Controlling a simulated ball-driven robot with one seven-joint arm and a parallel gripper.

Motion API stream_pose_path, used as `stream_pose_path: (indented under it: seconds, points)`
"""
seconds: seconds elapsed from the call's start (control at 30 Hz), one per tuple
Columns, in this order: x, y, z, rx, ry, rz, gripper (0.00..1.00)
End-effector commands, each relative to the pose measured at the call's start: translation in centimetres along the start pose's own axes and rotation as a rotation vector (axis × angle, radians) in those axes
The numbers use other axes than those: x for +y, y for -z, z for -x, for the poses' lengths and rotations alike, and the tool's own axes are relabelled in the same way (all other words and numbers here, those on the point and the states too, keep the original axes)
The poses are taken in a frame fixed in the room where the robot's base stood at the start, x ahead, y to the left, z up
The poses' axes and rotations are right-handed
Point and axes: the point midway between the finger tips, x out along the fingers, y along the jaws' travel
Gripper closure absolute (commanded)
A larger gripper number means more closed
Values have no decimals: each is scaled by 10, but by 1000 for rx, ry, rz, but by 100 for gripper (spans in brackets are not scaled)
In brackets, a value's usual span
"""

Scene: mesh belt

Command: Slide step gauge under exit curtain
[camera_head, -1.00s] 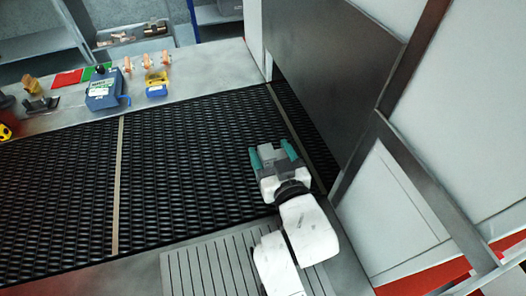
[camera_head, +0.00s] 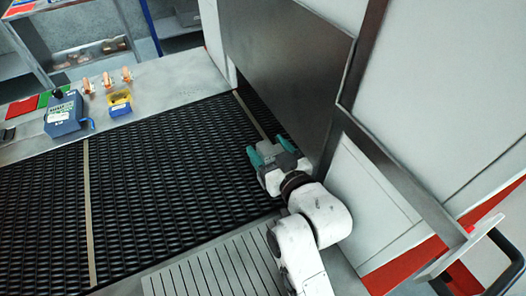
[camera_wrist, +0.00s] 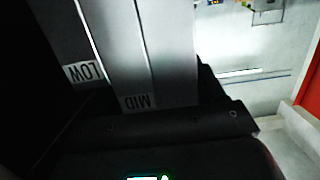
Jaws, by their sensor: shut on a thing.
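The step gauge (camera_wrist: 165,50) is a grey stepped block in the wrist view, with steps marked LOW and MID; its far end runs out of the picture. My gripper (camera_head: 270,151), with teal fingertips, is shut on the gauge, low over the black mesh belt. The exit curtain (camera_head: 290,70) is a dark grey panel hanging across the belt. My gripper is close beside its lower edge, on the open belt side. I cannot tell whether gauge and curtain touch.
The mesh belt (camera_head: 150,170) has tan cross strips. A blue device (camera_head: 63,113), a yellow-and-blue box (camera_head: 120,102) and orange pieces (camera_head: 107,80) stand on the far metal ledge. A slotted grey plate (camera_head: 205,275) lies at the near side. A dark frame post (camera_head: 362,50) stands right of the curtain.

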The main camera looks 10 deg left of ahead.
Motion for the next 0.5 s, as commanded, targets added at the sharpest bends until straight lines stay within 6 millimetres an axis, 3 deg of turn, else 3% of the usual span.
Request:
stream_pose_path:
  seconds: [0.4,0.43,0.5]
  points:
    - [0,-2,-1,3,-1,0,84]
    - [0,-2,-1,3,-1,0,31]
    - [0,-2,-1,3,-1,0,24]
